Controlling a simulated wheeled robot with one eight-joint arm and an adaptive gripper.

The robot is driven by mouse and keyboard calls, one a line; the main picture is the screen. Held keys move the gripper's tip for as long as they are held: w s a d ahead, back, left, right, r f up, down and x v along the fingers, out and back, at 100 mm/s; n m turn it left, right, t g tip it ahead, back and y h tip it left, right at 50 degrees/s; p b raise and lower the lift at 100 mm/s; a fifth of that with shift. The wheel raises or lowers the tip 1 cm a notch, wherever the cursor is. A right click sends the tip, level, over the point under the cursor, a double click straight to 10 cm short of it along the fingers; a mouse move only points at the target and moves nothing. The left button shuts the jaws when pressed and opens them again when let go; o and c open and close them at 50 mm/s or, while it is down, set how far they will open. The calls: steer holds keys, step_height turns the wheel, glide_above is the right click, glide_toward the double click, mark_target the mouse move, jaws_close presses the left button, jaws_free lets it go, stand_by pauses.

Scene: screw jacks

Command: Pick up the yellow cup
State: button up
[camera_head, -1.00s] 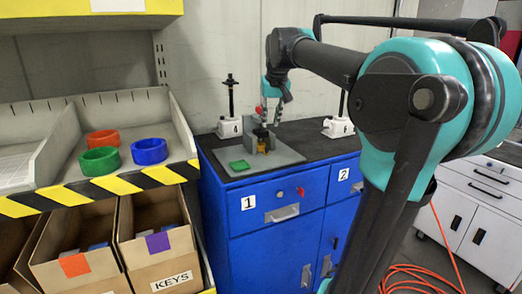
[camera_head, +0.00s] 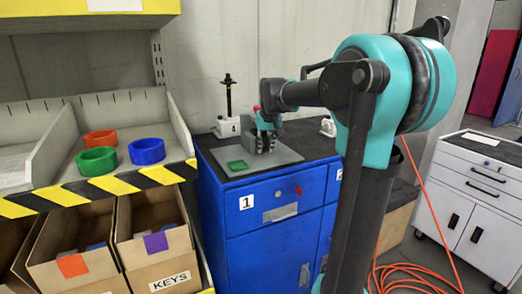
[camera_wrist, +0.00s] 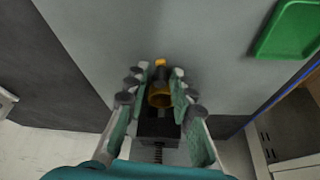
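The yellow cup (camera_wrist: 160,97) shows in the wrist view between the two fingers of my gripper (camera_wrist: 161,75), with a small yellow knob beyond it. A dark block with a threaded rod lies just below the cup in that view. The fingers stand on either side of the cup, and a narrow gap seems to show at each side, so my gripper looks open around it. In the head view my gripper (camera_head: 266,143) is low over the grey plate (camera_head: 285,156) on the cabinet and hides the cup.
A green square tray (camera_head: 237,165) lies left of my gripper, also in the wrist view (camera_wrist: 290,30). A screw jack (camera_head: 228,125) stands behind, left. The blue cabinet (camera_head: 265,235) has a dark top. Green (camera_head: 97,161), blue (camera_head: 147,151) and red (camera_head: 101,138) rings sit on the shelf.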

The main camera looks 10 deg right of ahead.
steer(key=shift+f, duration=0.15)
jaws_close()
stand_by(0.4)
